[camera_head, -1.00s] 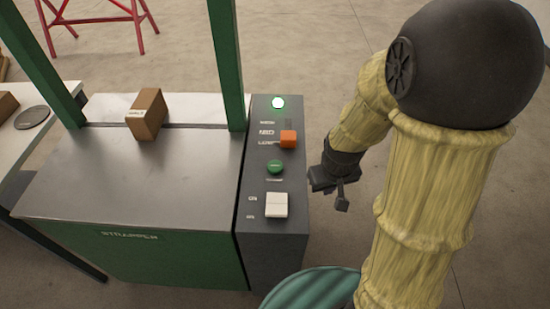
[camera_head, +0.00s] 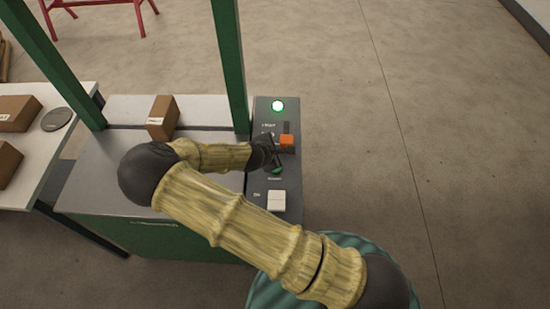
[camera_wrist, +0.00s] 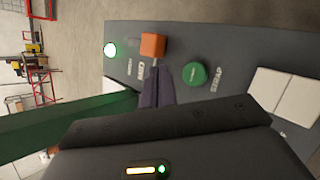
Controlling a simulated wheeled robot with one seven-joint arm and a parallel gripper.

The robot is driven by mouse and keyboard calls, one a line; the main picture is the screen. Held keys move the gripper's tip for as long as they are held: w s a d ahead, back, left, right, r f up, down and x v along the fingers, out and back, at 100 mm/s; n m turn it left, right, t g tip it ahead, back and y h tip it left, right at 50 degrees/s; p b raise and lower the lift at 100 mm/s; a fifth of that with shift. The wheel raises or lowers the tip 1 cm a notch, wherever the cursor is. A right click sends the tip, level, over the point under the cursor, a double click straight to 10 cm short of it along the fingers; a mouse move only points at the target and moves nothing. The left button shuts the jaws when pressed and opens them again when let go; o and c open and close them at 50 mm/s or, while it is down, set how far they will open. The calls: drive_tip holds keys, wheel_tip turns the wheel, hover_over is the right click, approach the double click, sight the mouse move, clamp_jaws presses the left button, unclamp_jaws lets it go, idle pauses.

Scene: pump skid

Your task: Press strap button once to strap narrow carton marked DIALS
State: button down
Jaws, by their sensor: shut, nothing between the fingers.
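The green round strap button (camera_head: 276,169) is on the dark control panel; it also shows in the wrist view (camera_wrist: 194,73), beside lettering that seems to read STRAP. My gripper (camera_head: 270,148) is over the panel close to the button and the orange slider knob (camera_head: 287,140). In the wrist view my shut, empty fingers (camera_wrist: 156,82) lie beside the button, just below the orange knob (camera_wrist: 152,46). I see no clear contact with the button. A narrow brown carton (camera_head: 162,117) stands upright on the strapper table; its white label is too small to read.
A green lamp (camera_head: 278,105) is lit at the panel's far end. A white rocker switch (camera_head: 276,200) sits at its near end. The green arch (camera_head: 230,65) rises left of the panel. Other cartons (camera_head: 18,112) are on a side table. The floor at right is clear.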

drive_tip(key=shift+w+a+r+n, duration=0.25)
drive_tip(key=shift+a+n, duration=0.15)
drive_tip(key=shift+a, duration=0.05)
wheel_tip(320, 180, down, 9)
drive_tip(key=b, duration=0.6)
drive_tip(key=shift+b, duration=0.4)
idle(1.6)
drive_tip(key=shift+f, duration=0.35)
drive_tip(key=shift+f+b, duration=0.5)
drive_tip(key=shift+b, duration=0.05)
idle(0.7)
drive_tip(key=shift+r, duration=0.15)
drive_tip(key=shift+r+p, duration=0.7)
drive_tip(key=shift+r, duration=0.1)
